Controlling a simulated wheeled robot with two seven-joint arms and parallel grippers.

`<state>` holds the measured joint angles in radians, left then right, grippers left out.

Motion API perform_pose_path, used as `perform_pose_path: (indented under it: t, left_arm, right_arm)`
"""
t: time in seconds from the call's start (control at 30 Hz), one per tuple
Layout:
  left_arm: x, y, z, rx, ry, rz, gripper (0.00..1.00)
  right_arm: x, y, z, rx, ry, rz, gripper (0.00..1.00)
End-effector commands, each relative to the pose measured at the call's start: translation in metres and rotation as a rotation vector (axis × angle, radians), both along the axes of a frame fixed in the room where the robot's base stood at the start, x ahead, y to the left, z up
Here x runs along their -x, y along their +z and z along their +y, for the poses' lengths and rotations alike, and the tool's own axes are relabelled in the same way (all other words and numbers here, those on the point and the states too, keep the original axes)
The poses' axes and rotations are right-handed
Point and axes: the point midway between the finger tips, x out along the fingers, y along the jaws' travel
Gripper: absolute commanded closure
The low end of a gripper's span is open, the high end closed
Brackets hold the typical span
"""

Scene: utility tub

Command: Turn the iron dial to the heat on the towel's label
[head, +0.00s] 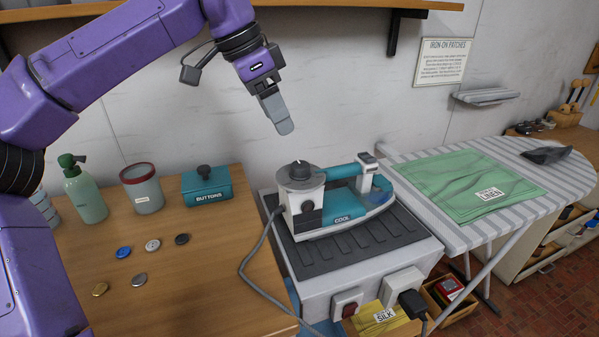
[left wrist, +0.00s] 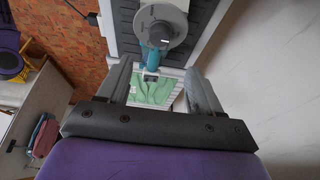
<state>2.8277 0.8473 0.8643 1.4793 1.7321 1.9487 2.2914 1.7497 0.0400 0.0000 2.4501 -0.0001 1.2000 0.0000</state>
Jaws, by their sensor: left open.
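The teal and white iron (head: 330,205) rests on a grey ridged stand (head: 385,235). Its black dial (head: 299,171) is on top at the left end, and the iron's side panel reads COOL. The dial also shows near the top of the left wrist view (left wrist: 161,34). The green towel (head: 455,180) lies on the ironing board; its white label (head: 490,193) is too small to read surely. My right gripper is not in view.
The striped ironing board (head: 550,175) stands at right. A grey cord (head: 246,262) runs from the iron. A teal buttons box (head: 207,188), a grey cup (head: 143,192) and a spray bottle (head: 84,190) stand on the wooden table. A shelf (head: 330,4) is overhead.

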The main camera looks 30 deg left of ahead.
Motion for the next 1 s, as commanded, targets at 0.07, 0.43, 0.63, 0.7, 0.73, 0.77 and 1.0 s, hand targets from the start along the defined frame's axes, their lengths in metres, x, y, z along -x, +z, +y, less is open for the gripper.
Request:
perform_pose_path:
  t: [0.07,0.43,0.63,0.7,0.73,0.77,1.0]
  left_arm:
    - [0.000,-0.008,-0.001,0.000,-0.001,0.000,0.35]
    - [-0.020,-0.070,-0.019,-0.001,-0.004,0.003,0.35]
    - [-0.029,-0.097,-0.026,0.000,-0.003,0.001,0.35]
    - [-0.030,-0.100,-0.027,0.000,-0.002,0.000,0.35]
    - [-0.030,-0.101,-0.027,0.001,-0.002,-0.001,0.35]
    - [-0.030,-0.102,-0.027,0.001,-0.002,-0.001,0.35]
    - [-0.030,-0.102,-0.027,0.000,-0.002,-0.001,0.51]
  right_arm:
    - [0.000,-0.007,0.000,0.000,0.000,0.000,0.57]
    - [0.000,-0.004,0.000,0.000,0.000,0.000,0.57]
    - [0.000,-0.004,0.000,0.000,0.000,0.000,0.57]
    - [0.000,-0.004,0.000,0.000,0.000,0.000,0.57]
    - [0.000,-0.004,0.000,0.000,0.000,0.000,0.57]
    - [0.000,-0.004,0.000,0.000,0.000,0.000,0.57]
    - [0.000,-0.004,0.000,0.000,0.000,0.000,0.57]
